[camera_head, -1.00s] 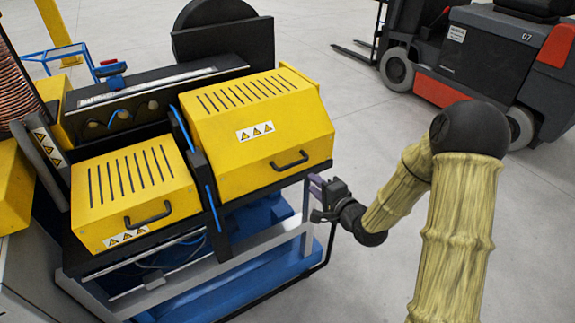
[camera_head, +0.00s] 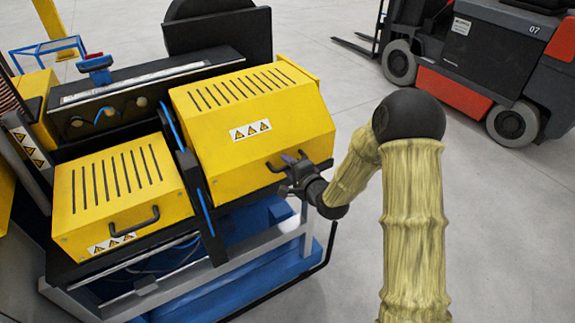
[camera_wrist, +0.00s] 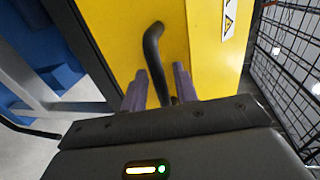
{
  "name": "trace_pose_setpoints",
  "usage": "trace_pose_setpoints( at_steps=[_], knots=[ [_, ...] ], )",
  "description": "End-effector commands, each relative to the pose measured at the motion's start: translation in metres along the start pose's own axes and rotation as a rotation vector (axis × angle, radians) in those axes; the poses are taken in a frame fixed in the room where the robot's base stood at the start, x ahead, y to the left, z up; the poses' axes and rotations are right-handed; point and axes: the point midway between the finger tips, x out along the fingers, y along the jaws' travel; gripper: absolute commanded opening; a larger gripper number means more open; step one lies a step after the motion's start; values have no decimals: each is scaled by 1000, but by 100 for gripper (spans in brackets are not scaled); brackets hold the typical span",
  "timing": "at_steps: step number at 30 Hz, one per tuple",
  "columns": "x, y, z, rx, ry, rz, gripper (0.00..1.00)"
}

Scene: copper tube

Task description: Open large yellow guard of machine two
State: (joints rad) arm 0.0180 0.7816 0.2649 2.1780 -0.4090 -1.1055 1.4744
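The large yellow guard (camera_head: 225,158) is the right one of two yellow covers on the machine, with dark slots and a warning label; it is closed. Its black bar handle (camera_head: 274,169) is on the front face, partly hidden by my gripper (camera_head: 290,160). In the wrist view the handle (camera_wrist: 152,45) stands out from the yellow guard (camera_wrist: 110,30) and runs down between the two purple fingers of my gripper (camera_wrist: 159,76). The fingers are apart on either side of the handle, with gaps visible, so the gripper is open.
A smaller yellow guard (camera_head: 75,235) with its own handle sits to the left, past a black divider. A blue and grey base frame (camera_head: 260,262) is below. A forklift (camera_head: 470,80) stands at the upper right. Grey floor (camera_head: 340,275) is clear at the right.

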Motion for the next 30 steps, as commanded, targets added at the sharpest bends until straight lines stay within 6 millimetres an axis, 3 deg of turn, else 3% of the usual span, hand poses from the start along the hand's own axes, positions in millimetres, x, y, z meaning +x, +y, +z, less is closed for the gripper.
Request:
trace_pose_setpoints(
  at_steps=[4, 9, 20, 30],
  knots=[
    [0, 0, 1, 0, -1, 0, 29],
    [0, 0, 1, 0, -1, 0, 0],
    [-2, -3, 0, 0, -1, 5, 0],
    [-14, -27, -2, 0, 3, 54, 0]
  ],
)
